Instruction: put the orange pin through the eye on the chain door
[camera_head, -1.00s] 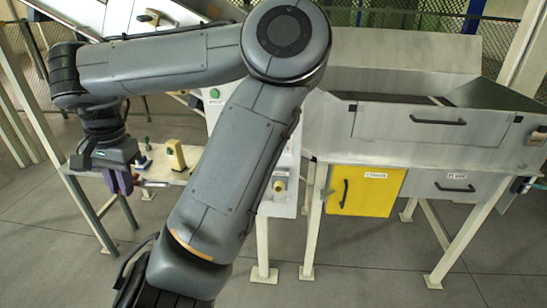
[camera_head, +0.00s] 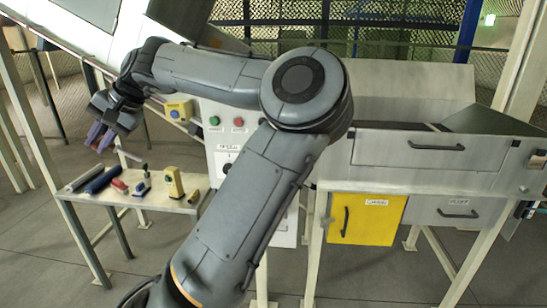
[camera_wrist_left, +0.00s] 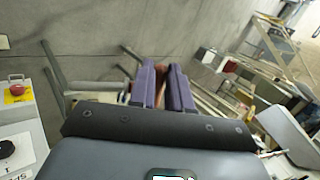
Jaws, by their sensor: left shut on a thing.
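My left gripper (camera_head: 98,140) is raised above and beyond the left end of the small bench. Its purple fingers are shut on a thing. In the left wrist view, an orange-brown piece (camera_wrist_left: 161,72) shows between the fingers (camera_wrist_left: 168,90), mostly hidden; I take it for the orange pin. A thin pale rod (camera_head: 128,156) shows right of the fingers in the head view; I cannot tell whether it is part of that piece. A yellow door (camera_head: 362,219) with a dark handle is closed; its label is too small to read. I cannot make out the eye. My right gripper is not in view.
The small bench (camera_head: 150,200) holds a dark bar, a blue bar (camera_head: 102,180), a red piece (camera_head: 119,185) and a yellow block (camera_head: 174,183). A panel with green and red buttons (camera_head: 227,122) stands behind my arm. A grey door (camera_head: 447,211) is right of the yellow one.

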